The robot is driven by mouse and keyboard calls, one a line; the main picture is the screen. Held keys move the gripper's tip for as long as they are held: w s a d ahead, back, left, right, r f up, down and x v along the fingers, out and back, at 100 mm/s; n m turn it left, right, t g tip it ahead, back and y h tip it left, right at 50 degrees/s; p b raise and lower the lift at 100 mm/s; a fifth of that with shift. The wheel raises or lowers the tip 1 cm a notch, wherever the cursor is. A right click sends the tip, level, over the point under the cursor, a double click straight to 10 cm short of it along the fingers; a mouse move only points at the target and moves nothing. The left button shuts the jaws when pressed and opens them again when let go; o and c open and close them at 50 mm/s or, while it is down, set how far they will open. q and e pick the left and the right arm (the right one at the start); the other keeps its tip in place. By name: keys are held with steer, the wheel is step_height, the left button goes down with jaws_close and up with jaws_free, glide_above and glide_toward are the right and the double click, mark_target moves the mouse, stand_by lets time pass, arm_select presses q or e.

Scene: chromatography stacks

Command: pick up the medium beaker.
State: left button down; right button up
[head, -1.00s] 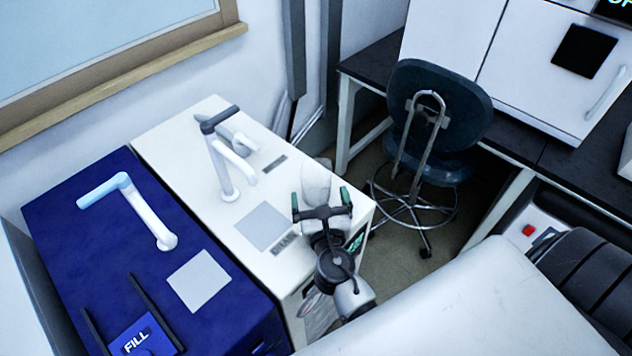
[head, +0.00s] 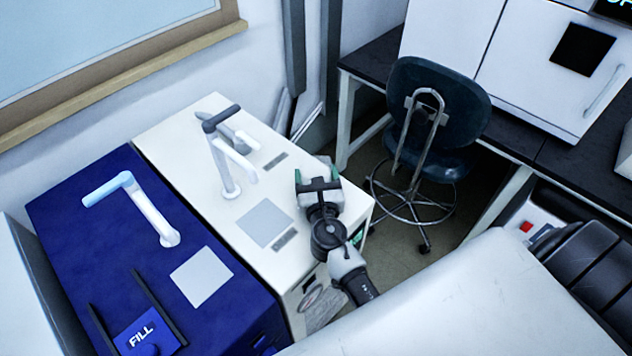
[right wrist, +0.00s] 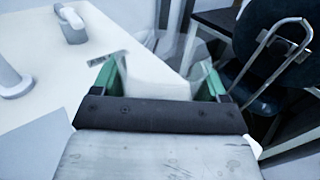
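The beaker, a pale translucent vessel (head: 317,170), stands near the right back corner of the white counter unit and is hard to make out against the white top. My right gripper (head: 318,181) is at it, with its two green fingers wide apart on either side. In the right wrist view, the pale beaker (right wrist: 157,78) shows between the green fingers (right wrist: 158,80); its lower part is hidden behind the dark gripper bar. I see no clear grip on it, and the fingers look open. My left gripper is out of view.
The white counter unit (head: 185,135) carries a tall tap (head: 228,172) and a flat grey plate (head: 265,222). A blue unit (head: 85,220) with another tap (head: 145,205) adjoins it. A dark chair (head: 438,110) stands right of the counter.

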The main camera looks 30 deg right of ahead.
steer(key=shift+c, duration=1)
